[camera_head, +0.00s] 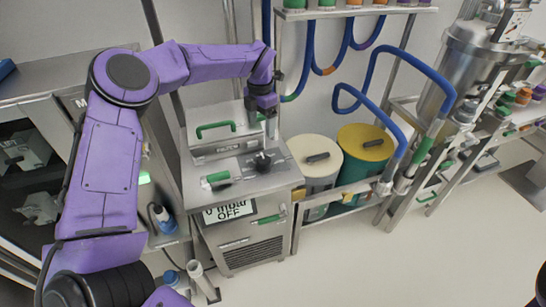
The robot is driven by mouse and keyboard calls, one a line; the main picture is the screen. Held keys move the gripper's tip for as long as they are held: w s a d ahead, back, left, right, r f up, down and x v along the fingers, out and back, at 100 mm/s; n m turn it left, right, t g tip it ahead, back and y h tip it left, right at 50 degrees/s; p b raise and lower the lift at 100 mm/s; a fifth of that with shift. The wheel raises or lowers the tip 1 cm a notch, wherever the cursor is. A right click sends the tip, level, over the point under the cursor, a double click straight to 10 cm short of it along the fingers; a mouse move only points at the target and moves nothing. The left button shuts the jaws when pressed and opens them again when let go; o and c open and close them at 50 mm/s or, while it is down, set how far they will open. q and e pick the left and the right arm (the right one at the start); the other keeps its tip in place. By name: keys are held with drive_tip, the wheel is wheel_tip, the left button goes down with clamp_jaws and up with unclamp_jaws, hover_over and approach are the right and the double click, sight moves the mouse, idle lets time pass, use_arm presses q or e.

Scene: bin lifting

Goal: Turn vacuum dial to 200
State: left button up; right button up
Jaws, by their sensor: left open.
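The vacuum unit is a steel cabinet (225,230) in the middle of the head view. A black dial (262,160) sits on its top panel, but its setting is too small to read. The front display (230,211) reads 0 mbar and OFF. My left gripper (270,122) is open, pointing down above and slightly behind the dial, apart from it in the picture. The small fingertips are hard to make out. My right gripper is out of view.
A green-handled valve (216,178) is left of the dial, and a lidded box with a green handle (215,130) stands behind. A white-lidded drum (316,158) and a yellow-lidded drum (365,143) stand at right. Blue hoses (375,65) loop above. The right floor is clear.

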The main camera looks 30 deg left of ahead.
use_arm(q)
drive_tip(key=b, duration=0.4)
hover_over(264, 159)
wheel_tip(264, 159, down, 5)
drive_tip(key=shift+d+f+b, duration=0.15)
drive_tip(key=shift+f+b, duration=0.4)
drive_tip(key=shift+f, duration=0.2)
wheel_tip(264, 159, down, 9)
drive_tip(key=p, duration=0.2)
drive_tip(key=shift+p, duration=0.3)
drive_tip(key=shift+f, duration=0.5)
drive_tip(key=c, duration=1)
drive_tip(key=shift+c, duration=0.2)
